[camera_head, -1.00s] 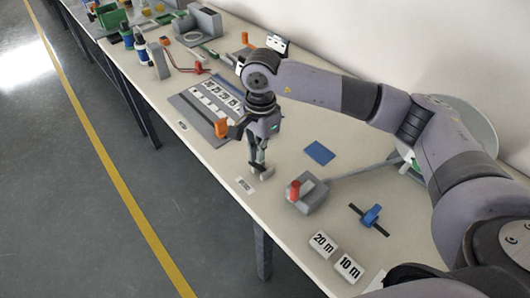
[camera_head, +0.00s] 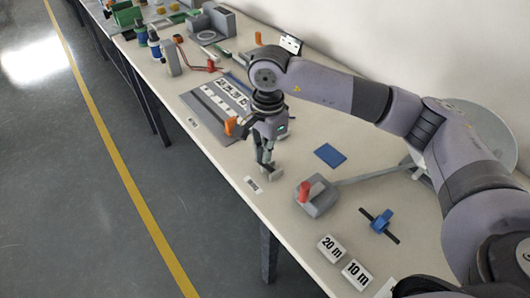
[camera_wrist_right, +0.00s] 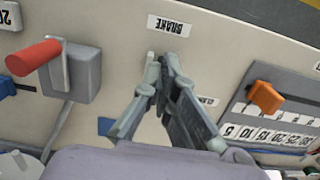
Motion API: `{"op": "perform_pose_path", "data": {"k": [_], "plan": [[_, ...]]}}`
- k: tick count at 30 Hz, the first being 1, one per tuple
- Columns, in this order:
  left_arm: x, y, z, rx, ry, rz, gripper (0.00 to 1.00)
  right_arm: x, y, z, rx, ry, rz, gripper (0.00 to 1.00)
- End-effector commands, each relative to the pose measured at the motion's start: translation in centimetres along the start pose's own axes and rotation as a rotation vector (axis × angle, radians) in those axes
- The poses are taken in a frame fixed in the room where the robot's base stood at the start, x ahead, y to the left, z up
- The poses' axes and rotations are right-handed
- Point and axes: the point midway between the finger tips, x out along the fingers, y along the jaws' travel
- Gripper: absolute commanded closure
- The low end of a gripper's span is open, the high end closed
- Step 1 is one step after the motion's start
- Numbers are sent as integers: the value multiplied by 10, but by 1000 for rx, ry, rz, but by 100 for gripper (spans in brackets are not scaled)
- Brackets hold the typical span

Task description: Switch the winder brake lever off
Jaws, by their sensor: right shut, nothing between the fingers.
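My right gripper (camera_head: 266,165) points down at the near edge of the bench, its fingers shut and empty. In the right wrist view the fingertips (camera_wrist_right: 163,60) sit just below the white BRAKE label (camera_wrist_right: 170,25), which reads upside down there. A small light grey piece (camera_wrist_right: 150,57), which looks like the brake lever, stands close beside the fingertips and is partly hidden by them. It also shows in the head view (camera_head: 277,174), right of the fingers. I cannot tell whether they touch or which way it is set. My left gripper is not in view.
A grey block with a red handle (camera_head: 305,191) stands to the right, a blue knob (camera_head: 381,221) beyond it. A scale board with an orange handle (camera_head: 231,126) lies to the left. A blue pad (camera_head: 330,155) lies flat behind. White 20 m and 10 m blocks (camera_head: 344,261) stand at front right.

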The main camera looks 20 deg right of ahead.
Motion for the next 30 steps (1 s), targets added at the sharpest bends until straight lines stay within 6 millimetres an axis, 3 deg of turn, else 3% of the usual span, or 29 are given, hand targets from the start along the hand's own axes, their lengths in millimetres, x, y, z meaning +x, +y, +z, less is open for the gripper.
{"op": "perform_pose_path", "data": {"k": [15,21,30], "plan": [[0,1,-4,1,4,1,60,-98,0,0,0,1,-4,100],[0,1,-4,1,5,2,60,-114,0,0,0,1,-2,100],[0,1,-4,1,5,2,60,-115,0,0,0,0,-1,100]]}}
